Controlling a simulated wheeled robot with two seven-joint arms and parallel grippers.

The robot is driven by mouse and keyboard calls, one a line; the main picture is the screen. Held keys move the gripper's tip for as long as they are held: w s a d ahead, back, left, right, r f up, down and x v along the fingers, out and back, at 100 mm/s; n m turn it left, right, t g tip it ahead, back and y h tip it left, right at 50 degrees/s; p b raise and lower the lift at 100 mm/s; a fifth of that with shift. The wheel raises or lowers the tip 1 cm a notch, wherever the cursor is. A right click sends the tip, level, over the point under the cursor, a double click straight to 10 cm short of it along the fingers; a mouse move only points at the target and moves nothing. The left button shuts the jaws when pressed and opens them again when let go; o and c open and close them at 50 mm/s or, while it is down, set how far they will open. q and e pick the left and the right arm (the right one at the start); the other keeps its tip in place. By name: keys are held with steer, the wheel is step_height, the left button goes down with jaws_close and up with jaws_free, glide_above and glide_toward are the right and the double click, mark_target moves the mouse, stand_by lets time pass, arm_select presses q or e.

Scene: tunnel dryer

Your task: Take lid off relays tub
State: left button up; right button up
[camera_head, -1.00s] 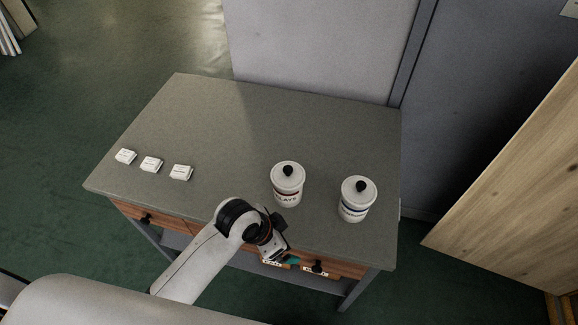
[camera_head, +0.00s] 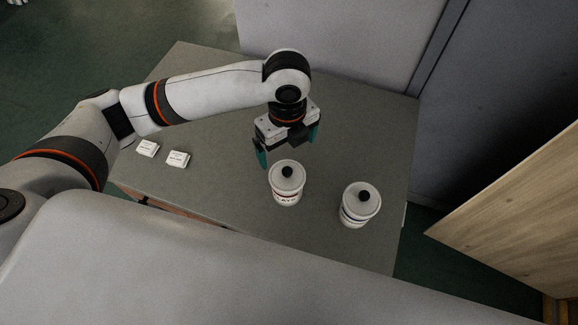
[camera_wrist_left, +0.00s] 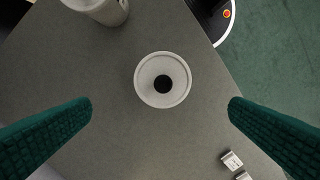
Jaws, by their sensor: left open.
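The relays tub (camera_head: 287,192) is a white tub with a red band and partly legible lettering, standing upright on the grey table. Its white lid (camera_head: 287,173) with a black knob (camera_head: 287,172) is on it. In the left wrist view the lid (camera_wrist_left: 163,79) shows from above, with its knob between and ahead of the fingertips. My left gripper (camera_head: 289,152) is open and empty, fingers pointing down, above the table and just behind the tub in the head view. It also shows in the left wrist view (camera_wrist_left: 160,107), with green fingers wide apart. My right gripper is not in view.
A second white lidded tub (camera_head: 357,205) with a dark blue band stands to the right. Small white labelled boxes (camera_head: 178,159) lie at the left of the table (camera_head: 225,205). A wooden panel (camera_head: 520,215) stands at the far right.

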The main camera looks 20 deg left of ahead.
mark_target(287, 170)
arm_select(q)
step_height(287, 170, down, 4)
steer(key=shift+r+p, duration=0.1)
steer(key=shift+p, duration=0.2)
steer(key=shift+s+f, duration=0.1)
steer(key=shift+f, duration=0.45)
steer(key=f, duration=0.1)
steer(key=f+p, duration=0.1)
steer(key=f, duration=0.1)
steer(key=shift+s+f+p, duration=0.2)
steer(key=shift+f+p, duration=0.1)
steer(key=shift+f, duration=0.55)
steer(key=c, duration=0.9)
